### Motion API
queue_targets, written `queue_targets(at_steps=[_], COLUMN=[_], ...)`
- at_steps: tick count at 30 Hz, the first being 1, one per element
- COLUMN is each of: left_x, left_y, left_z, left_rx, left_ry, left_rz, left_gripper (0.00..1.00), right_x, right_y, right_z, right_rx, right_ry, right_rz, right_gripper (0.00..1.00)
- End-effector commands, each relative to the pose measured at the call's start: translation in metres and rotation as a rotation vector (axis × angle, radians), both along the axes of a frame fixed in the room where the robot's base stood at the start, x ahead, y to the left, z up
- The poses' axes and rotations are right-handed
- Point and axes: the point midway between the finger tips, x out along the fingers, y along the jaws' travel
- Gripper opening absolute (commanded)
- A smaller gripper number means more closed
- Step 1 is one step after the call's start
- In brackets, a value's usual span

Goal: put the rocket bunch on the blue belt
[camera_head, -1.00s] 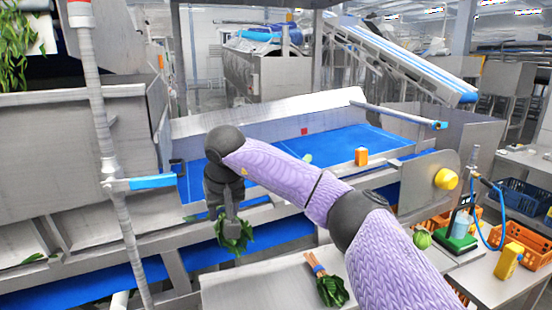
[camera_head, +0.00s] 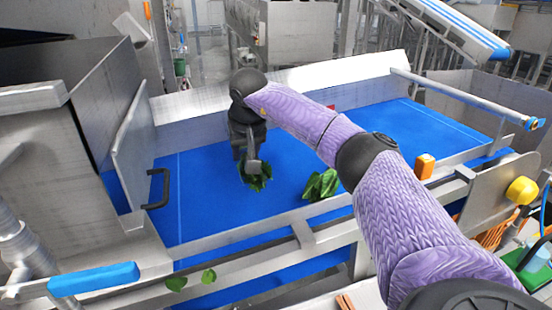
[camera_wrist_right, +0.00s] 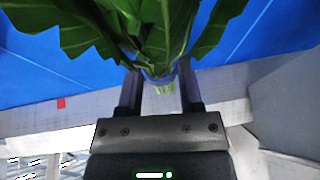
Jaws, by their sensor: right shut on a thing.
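My right gripper (camera_head: 252,163) is over the blue belt (camera_head: 205,205), pointing down. It is shut on the rocket bunch (camera_head: 257,180), a leafy green bundle whose leaves hang below the fingers. In the right wrist view the rocket bunch (camera_wrist_right: 150,30) spreads out past the fingers, with its pale stems between the two fingertips (camera_wrist_right: 160,90). I cannot tell whether the leaves touch the belt. My left gripper is not in view.
Another green leafy clump (camera_head: 321,185) lies on the belt to the right of the bunch. A metal rail (camera_head: 250,232) runs along the belt's near side. An orange block (camera_head: 424,166) sits on the rail at right. Two loose leaves (camera_head: 190,281) show at the front. The belt's left part is clear.

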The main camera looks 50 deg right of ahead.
Motion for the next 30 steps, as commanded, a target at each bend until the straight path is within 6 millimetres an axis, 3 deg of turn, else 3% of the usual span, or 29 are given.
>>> queue_targets(at_steps=[9, 19, 20, 21, 25, 30], left_x=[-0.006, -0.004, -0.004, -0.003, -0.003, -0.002], left_y=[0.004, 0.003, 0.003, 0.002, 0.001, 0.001], left_z=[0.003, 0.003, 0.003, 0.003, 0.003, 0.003], left_rx=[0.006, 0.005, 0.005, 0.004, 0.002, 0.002], left_ry=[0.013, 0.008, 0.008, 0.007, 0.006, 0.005], left_rz=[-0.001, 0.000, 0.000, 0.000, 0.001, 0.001], left_gripper=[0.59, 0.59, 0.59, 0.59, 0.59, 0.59], right_x=[-0.001, 0.000, 0.000, 0.000, 0.000, 0.000], right_y=[0.000, 0.000, 0.000, 0.000, 0.000, 0.000], right_z=[-0.065, -0.073, -0.074, -0.073, -0.073, -0.073], right_rx=[0.000, 0.000, 0.000, 0.000, 0.000, 0.000], right_ry=[0.003, 0.000, 0.000, 0.000, 0.000, 0.000], right_rz=[-0.002, -0.001, -0.001, -0.001, -0.001, -0.001], right_gripper=[0.00, 0.00, 0.48, 0.57, 0.81, 0.81])
